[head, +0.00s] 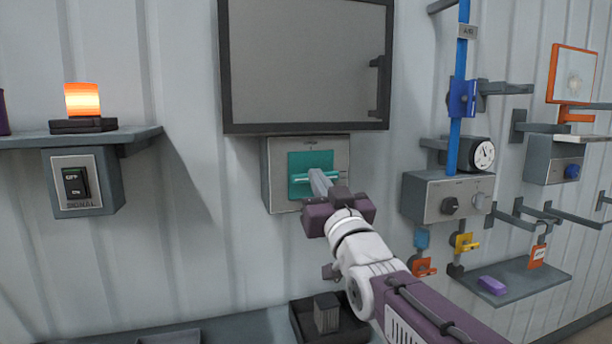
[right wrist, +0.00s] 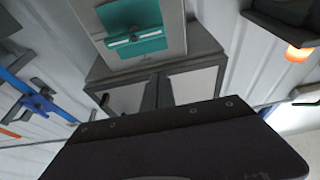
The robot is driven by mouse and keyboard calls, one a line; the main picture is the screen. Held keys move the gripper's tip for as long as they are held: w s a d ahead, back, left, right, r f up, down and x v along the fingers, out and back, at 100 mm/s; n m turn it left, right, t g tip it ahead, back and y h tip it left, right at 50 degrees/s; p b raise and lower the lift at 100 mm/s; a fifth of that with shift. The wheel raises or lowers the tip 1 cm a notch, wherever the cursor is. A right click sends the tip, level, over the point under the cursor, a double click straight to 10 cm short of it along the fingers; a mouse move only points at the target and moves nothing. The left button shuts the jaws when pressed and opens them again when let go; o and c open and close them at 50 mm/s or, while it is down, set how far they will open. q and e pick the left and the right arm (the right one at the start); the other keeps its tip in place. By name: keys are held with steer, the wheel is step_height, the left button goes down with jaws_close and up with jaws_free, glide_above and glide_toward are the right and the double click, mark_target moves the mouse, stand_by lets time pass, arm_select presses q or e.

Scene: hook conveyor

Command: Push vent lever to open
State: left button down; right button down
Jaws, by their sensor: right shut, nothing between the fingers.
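A teal plate (head: 322,160) with a pale teal lever bar (head: 300,178) is mounted on a grey wall box (head: 279,165), below a large dark-framed grey panel (head: 305,60). The bar lies about level across the plate. My right gripper (head: 319,180) is shut and empty, with its pale fingers pointing up at the bar's right part. I cannot tell whether they touch it. In the right wrist view, the teal plate (right wrist: 118,15) and bar (right wrist: 146,36) show at the top; the fingers cannot be made out there. My left gripper is not in view.
A shelf (head: 30,140) with a lit orange lamp (head: 82,99) and a switch box (head: 77,182) are at left. At right are a control box (head: 425,193), a blue post (head: 460,60), a gauge (head: 484,154) and wall hooks. A dark tray (head: 300,325) stands below.

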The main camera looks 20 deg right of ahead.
step_height(320, 180, up, 4)
steer(key=p, duration=0.6)
glide_above(302, 176)
steer(key=s, duration=0.2)
step_height(302, 176, down, 5)
steer(key=shift+a+r, duration=0.1)
steer(key=shift+a, duration=0.05)
steer(key=shift+s+n+b, duration=0.1)
steer(key=shift+n+b, duration=0.2)
steer(key=shift+b, duration=0.1)
steer(key=shift+a+f+n, duration=0.1)
steer(key=shift+f+n, duration=0.1)
steer(key=shift+n, duration=0.1)
